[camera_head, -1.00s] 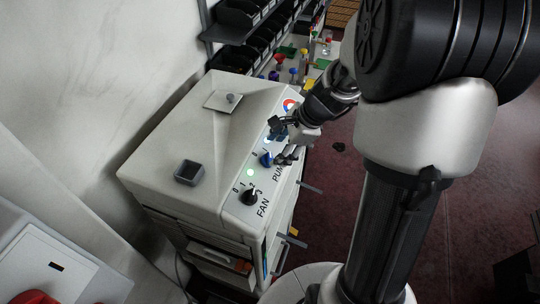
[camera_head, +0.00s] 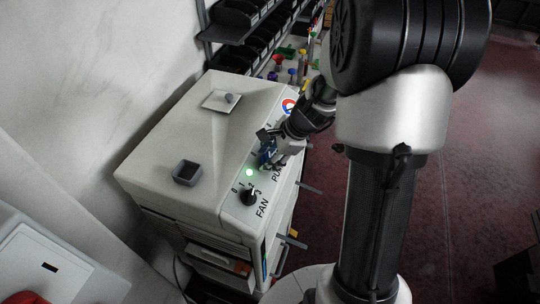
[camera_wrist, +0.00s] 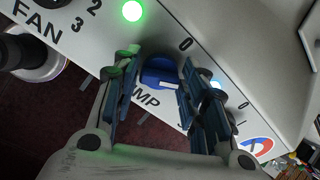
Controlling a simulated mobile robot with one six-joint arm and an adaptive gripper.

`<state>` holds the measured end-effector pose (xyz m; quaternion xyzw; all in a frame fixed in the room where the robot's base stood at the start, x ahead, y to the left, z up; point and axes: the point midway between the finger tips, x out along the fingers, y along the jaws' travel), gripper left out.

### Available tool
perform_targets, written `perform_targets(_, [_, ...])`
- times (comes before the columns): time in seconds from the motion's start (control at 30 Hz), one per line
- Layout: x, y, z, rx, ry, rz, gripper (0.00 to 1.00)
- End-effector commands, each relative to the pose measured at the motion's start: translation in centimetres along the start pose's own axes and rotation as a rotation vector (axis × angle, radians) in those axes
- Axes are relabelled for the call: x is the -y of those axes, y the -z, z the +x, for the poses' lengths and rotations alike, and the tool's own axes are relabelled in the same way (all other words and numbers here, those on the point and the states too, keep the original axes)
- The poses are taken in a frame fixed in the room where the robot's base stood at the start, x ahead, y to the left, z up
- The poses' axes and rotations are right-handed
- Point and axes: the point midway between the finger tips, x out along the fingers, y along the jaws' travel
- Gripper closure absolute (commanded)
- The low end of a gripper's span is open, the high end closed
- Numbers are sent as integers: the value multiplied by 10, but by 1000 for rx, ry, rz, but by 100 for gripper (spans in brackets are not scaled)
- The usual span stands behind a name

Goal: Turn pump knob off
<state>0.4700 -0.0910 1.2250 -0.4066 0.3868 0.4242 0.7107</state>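The blue pump knob (camera_wrist: 160,74) sits on the sloped white control panel (camera_wrist: 245,60), next to the partly hidden PUMP lettering. A white mark shows on its near side; I cannot tell its exact setting. My gripper (camera_wrist: 158,82) is open, with one blue-padded finger on each side of the knob. Small gaps seem to show between pads and knob; contact is not clear. In the head view my gripper (camera_head: 266,158) is over the panel's middle and mostly hides the knob.
The black FAN knob (camera_head: 250,197) and a lit green lamp (camera_head: 250,173) are nearer on the panel. A pale blue lamp (camera_wrist: 215,84) glows right of the pump knob. A dark square cup (camera_head: 187,172) and a small plate (camera_head: 222,101) are on the cabinet top (camera_head: 170,130).

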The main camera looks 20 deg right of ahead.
Motion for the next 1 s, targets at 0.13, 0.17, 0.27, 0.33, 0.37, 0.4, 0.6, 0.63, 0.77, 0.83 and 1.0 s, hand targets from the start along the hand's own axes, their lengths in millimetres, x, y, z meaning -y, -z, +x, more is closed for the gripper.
perform_targets(0.13, [0,0,0,0,0,0,73])
perform_targets(0.17, [0,0,0,0,0,0,75])
perform_targets(0.27, [0,0,0,0,0,0,82])
perform_targets(0.33, [0,0,0,0,0,0,86])
perform_targets(0.37, [0,0,0,0,0,0,88])
perform_targets(0.4, [0,0,0,0,0,0,89])
perform_targets(0.6, [0,0,0,0,2,-17,89])
perform_targets(0.63, [0,0,1,0,3,-24,89])
perform_targets(0.77, [0,1,2,0,8,-73,89])
perform_targets(0.83, [-1,1,2,0,11,-114,89])
perform_targets(1.0, [-1,2,4,-1,22,-246,89])
